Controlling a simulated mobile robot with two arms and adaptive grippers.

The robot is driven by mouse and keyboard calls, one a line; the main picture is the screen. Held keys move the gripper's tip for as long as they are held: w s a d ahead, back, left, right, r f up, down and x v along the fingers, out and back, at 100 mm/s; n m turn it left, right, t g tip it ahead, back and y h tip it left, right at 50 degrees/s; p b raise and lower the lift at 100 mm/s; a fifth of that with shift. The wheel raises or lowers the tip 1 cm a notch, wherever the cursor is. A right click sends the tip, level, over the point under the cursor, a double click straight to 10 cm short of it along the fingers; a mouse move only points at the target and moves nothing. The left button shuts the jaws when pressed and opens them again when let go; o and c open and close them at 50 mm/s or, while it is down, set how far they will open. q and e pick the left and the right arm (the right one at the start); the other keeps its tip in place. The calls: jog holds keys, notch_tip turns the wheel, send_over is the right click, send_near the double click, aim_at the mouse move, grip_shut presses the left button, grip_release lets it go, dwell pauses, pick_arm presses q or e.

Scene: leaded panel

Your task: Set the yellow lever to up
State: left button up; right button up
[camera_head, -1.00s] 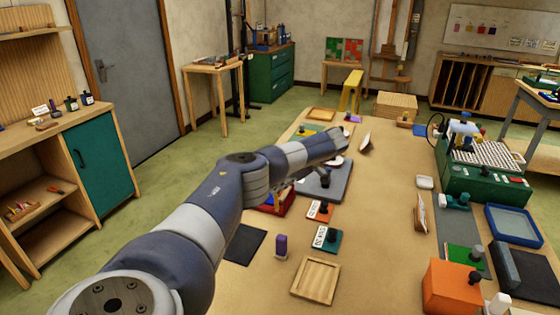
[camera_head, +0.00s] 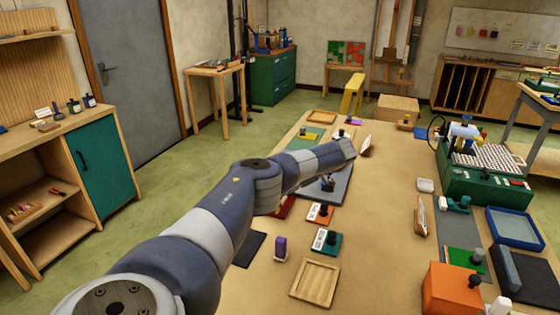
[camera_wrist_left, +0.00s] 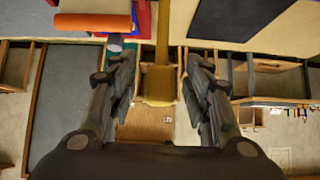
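I cannot clearly pick out a yellow lever. In the head view, a yellow upright piece (camera_head: 352,93) stands beyond the far end of the table; it may be a stand or stool. My left arm reaches over the table, and its gripper is mostly hidden there. In the left wrist view, my left gripper (camera_wrist_left: 160,88) has its two fingers wide apart, with nothing held between them. An ochre-yellow bar (camera_wrist_left: 160,62) shows in the gap between the fingers; whether it is near or far is unclear. My right gripper is not in view.
The wooden table (camera_head: 375,250) is clear in its middle. A green machine (camera_head: 485,185) and an orange block (camera_head: 452,289) stand on the right. A wooden tray (camera_head: 315,282), a teal block with a black knob (camera_head: 327,241) and a purple piece (camera_head: 280,247) lie nearer.

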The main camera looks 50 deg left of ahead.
pick_arm(q)
jog(key=v, duration=1.2)
dwell(0.5)
